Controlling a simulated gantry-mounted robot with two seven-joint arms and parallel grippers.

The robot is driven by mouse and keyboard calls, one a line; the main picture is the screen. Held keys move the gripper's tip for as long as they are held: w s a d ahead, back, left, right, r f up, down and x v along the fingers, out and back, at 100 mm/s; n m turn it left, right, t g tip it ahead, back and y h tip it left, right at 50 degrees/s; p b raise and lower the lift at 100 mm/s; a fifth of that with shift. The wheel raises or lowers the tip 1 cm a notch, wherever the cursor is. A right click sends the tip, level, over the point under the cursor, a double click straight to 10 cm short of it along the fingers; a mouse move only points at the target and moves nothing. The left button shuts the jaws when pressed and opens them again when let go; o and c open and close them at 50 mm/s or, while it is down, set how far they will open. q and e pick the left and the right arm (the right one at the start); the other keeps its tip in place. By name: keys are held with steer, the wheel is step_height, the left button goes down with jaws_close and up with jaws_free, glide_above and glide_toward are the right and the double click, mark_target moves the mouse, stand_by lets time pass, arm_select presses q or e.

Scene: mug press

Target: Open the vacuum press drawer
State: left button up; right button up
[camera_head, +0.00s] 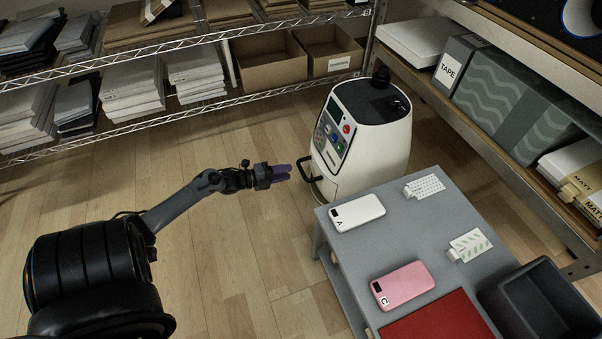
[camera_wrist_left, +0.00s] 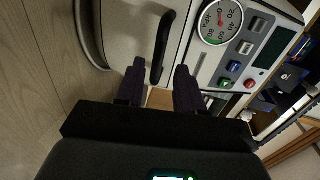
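The vacuum press (camera_head: 372,135) is a white rounded machine on the floor, with a control panel of coloured buttons. Its drawer front (camera_head: 323,183) is low on the side facing my left arm and looks closed. A black bar handle (camera_head: 305,170) stands out from it; it also shows in the left wrist view (camera_wrist_left: 162,48). My left gripper (camera_head: 285,173) has purple fingers and is just left of the handle. In the left wrist view my left gripper (camera_wrist_left: 160,76) is open, with the handle's near end between the fingertips, apart from both. My right gripper is not in view.
A grey table (camera_head: 372,245) at the right holds a white phone case (camera_head: 357,212), a pink phone case (camera_head: 403,285), a red mat (camera_head: 440,318) and a dark bin (camera_head: 540,305). Shelves line the back and right. The wooden floor (camera_head: 230,260) at left is clear.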

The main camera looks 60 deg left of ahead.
mark_target(301, 169)
arm_select(q)
steer(key=b+x, duration=0.2)
steer(key=x, duration=0.4)
steer(key=shift+w+f+b, duration=0.1)
steer(key=shift+w+b, duration=0.25)
steer(key=shift+b, duration=0.05)
steer(key=shift+w+d, duration=0.15)
steer(key=shift+d, duration=0.05)
steer(key=shift+c, duration=0.5)
jaws_close()
